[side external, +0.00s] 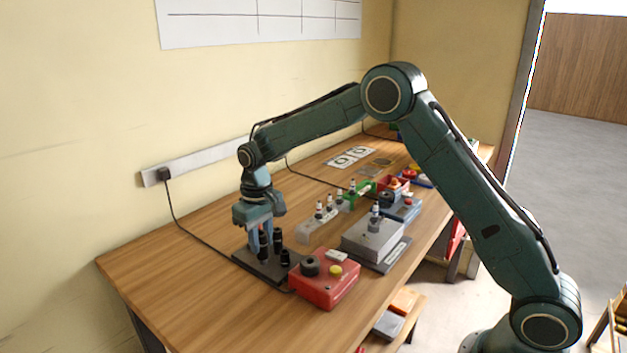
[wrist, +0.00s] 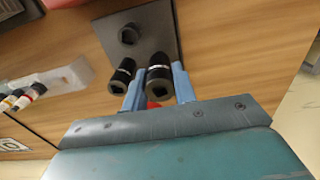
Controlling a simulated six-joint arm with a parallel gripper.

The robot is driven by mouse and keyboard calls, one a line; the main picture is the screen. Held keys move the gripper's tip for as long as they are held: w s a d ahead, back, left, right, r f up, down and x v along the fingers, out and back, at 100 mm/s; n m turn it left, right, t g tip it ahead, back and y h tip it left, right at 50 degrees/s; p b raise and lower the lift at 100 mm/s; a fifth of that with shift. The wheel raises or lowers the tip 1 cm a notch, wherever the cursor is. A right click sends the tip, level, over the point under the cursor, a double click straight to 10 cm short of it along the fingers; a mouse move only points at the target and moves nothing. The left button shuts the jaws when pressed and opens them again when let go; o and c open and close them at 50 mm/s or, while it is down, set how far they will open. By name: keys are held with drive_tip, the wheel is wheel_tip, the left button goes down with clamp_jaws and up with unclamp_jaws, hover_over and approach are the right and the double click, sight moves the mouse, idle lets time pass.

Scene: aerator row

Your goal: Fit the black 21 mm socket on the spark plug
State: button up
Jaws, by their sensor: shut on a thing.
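My gripper (side external: 262,238) is over the dark socket base plate (side external: 247,262) at the near left of the bench. In the wrist view its blue fingers (wrist: 159,88) are shut on a black socket (wrist: 159,76) with a pale ring. Whether this socket is still seated or slightly lifted cannot be told. A second ringed black socket (wrist: 122,73) is just outside the left finger, and a shorter one (wrist: 129,34) is farther off on the plate. A white-tipped spark plug (side external: 375,216) stands upright in a grey block (side external: 371,239) to the right. Socket size markings are not readable.
A red box (side external: 325,280) with a black knob and yellow button is close right of the plate. The bench's left end is clear.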

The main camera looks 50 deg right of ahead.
drive_tip(key=shift+r, duration=0.15)
wheel_tip(320, 180, up, 21)
drive_tip(key=m, duration=0.3)
hover_over(376, 202)
wheel_tip(376, 202, down, 4)
drive_tip(key=shift+d+f, duration=0.1)
drive_tip(key=shift+f, duration=0.35)
idle(0.5)
drive_tip(key=shift+f, duration=0.15)
drive_tip(key=shift+f, duration=2.45)
drive_tip(key=shift+f, duration=2.05)
